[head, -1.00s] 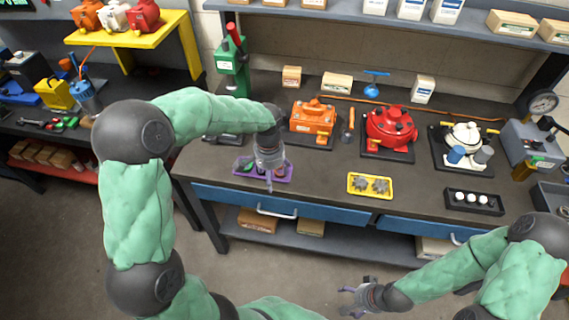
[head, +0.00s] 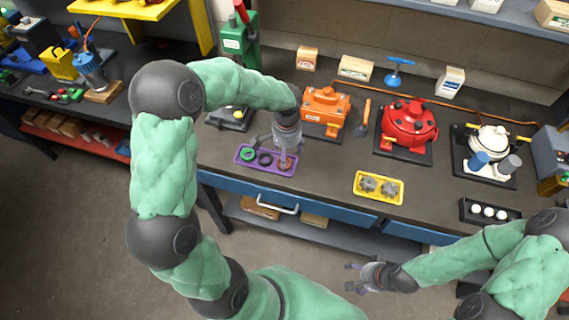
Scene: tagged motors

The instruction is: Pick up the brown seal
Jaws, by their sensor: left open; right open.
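The purple tray (head: 247,166) lies on the front left of the workbench. It holds a green ring seal (head: 248,153) at its left, a dark ring seal (head: 265,159) in the middle and a brown seal (head: 286,166) at its right. My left gripper (head: 284,158) points down over the right end of the tray, with its fingers at the brown seal and partly covering it. I cannot tell whether the fingers touch it. Its jaws are open. My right gripper (head: 353,277) is open and empty, low in front of the bench.
A yellow tray (head: 379,199) with grey gear-like parts sits to the right. Behind stand an orange motor (head: 325,106), a red motor (head: 408,122) and a white motor (head: 489,142). A black tray (head: 467,218) with white balls is at the right. Bare bench lies between the trays.

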